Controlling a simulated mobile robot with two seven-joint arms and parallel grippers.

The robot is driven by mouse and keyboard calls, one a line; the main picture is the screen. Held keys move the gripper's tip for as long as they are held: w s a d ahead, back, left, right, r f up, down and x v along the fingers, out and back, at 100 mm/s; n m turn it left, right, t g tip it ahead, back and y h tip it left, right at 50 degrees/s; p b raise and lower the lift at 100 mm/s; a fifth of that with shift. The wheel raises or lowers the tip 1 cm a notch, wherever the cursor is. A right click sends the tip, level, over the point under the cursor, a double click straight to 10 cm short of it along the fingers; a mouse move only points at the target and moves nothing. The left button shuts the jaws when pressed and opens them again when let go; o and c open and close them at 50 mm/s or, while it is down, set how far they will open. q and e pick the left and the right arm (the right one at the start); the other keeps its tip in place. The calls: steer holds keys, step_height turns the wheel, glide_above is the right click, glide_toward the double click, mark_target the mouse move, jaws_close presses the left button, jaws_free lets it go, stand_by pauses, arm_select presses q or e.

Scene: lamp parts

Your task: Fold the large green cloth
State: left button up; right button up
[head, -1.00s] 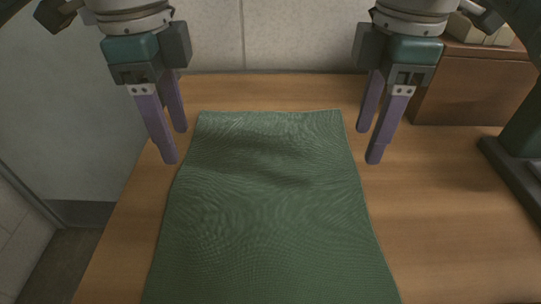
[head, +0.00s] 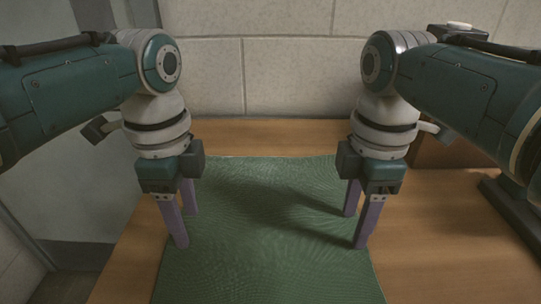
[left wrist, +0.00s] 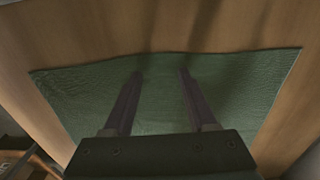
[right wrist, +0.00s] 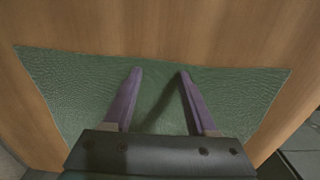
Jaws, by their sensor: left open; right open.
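The large green cloth (head: 265,225) lies spread out on the wooden table, unfolded, its near end cut off by the bottom of the head view. It also shows in the left wrist view (left wrist: 85,90) and the right wrist view (right wrist: 75,85). My left gripper (head: 187,228) is open and empty, pointing down over the cloth's left edge. My right gripper (head: 356,229) is open and empty, pointing down over the cloth's right edge. In both wrist views, cloth shows between and around the purple fingers, with an edge of it just beyond the tips. I cannot tell whether the fingertips touch the cloth.
The wooden table (head: 440,235) has bare room to the right of the cloth. A brown box (head: 445,152) stands at the back right, partly behind my right arm. A dark base (head: 512,215) stands at the right edge. A pale wall (head: 290,80) rises behind the table.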

arm_select(q)
steer(key=shift+f, duration=0.15)
arm_select(e)
steer(key=shift+f, duration=0.1)
arm_select(q)
steer(key=c, duration=0.9)
arm_select(e)
steer(key=c, duration=0.9)
arm_select(q)
jaws_close()
arm_select(e)
jaws_close()
